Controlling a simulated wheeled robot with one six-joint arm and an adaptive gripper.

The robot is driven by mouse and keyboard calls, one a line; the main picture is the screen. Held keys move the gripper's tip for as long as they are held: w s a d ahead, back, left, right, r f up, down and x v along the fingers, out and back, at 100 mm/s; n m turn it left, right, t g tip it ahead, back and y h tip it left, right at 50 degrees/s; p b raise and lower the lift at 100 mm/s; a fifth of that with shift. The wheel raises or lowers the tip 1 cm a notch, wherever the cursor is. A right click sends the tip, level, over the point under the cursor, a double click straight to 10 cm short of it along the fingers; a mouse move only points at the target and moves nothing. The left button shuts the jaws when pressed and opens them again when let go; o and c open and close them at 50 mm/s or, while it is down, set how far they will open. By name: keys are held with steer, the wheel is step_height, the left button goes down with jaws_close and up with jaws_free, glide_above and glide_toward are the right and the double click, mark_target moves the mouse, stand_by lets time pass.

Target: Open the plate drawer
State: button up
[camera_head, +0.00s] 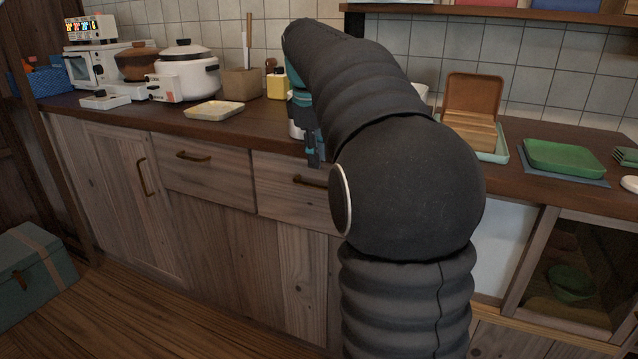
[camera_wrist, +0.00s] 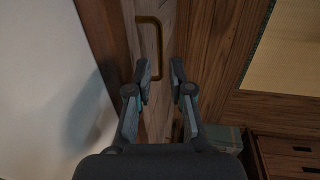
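A wooden drawer front (camera_head: 275,191) with a dark bronze handle (camera_head: 311,181) is below the counter, partly hidden by my arm. My gripper (camera_head: 314,158) is in front of the counter edge, just above and near this handle. In the wrist view a bronze handle (camera_wrist: 158,45) stands on a narrow wooden front, ahead of my open gripper (camera_wrist: 162,75). Its near end runs down towards the gap between the fingertips; I cannot tell if they touch it. A second drawer (camera_head: 215,185) with its own handle (camera_head: 193,156) is to the left and looks shut. No label shows which is the plate drawer.
The counter carries a white pot (camera_head: 188,78), a pale tray (camera_head: 214,110), and a green tray (camera_head: 563,158). A tall cupboard door (camera_head: 120,190) is at left. A chest (camera_head: 32,275) stands on the floor at far left. An open-fronted cabinet (camera_head: 575,270) is at right.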

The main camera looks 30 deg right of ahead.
step_height(320, 180, down, 6)
steer(key=d+b, duration=0.1)
steer(key=shift+w+f, duration=0.25)
steer(key=shift+w, duration=0.1)
jaws_close()
